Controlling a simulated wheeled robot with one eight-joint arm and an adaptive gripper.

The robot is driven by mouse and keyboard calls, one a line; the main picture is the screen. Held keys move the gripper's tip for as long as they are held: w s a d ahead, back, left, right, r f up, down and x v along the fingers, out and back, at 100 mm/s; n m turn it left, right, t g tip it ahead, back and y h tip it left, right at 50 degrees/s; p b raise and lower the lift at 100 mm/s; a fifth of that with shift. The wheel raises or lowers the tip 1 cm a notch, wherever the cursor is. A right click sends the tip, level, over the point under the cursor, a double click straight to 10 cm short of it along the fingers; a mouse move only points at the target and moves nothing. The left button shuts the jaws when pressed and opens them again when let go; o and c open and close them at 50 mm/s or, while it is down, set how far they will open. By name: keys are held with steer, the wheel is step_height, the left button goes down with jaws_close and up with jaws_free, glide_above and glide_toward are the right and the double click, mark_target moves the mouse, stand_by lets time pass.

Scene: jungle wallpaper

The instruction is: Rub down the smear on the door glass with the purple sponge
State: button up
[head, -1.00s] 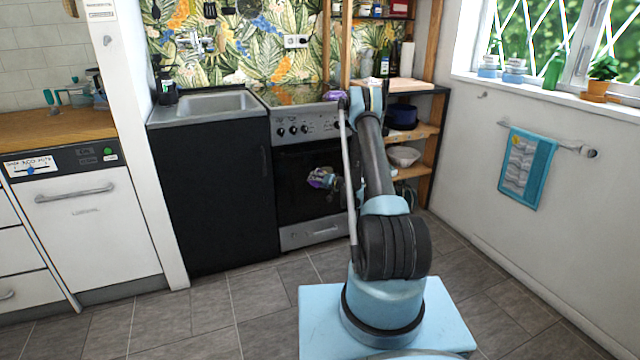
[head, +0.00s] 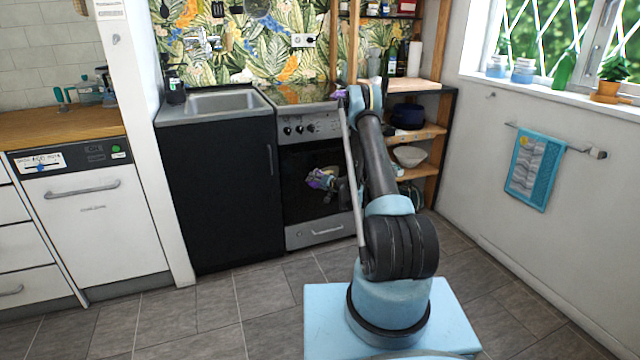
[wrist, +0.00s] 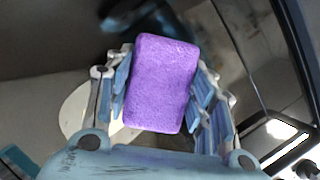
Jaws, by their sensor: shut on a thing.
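The purple sponge (wrist: 161,84) is a rectangular block clasped between the two fingers of my gripper (wrist: 163,100) in the wrist view. I cannot tell whether the sponge touches the glass.
A black cabinet with a sink (head: 225,103) stands left of the oven. A blue towel (head: 531,168) hangs on the right wall. The tiled floor (head: 212,312) is clear.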

steer(key=shift+s+a, duration=0.15)
steer(key=shift+a, duration=0.25)
steer(key=shift+d, duration=0.15)
steer(key=shift+w+d+r, duration=0.1)
steer(key=shift+w+d, duration=0.3)
steer(key=shift+d, duration=0.4)
steer(key=shift+w+d, duration=0.4)
steer(key=shift+d, duration=0.35)
steer(key=shift+w+d, duration=0.2)
steer(key=shift+d, duration=0.55)
steer(key=shift+w+d, duration=0.15)
steer(key=shift+d, duration=0.6)
steer(key=shift+w+d, duration=0.2)
steer(key=shift+d, duration=1.1)
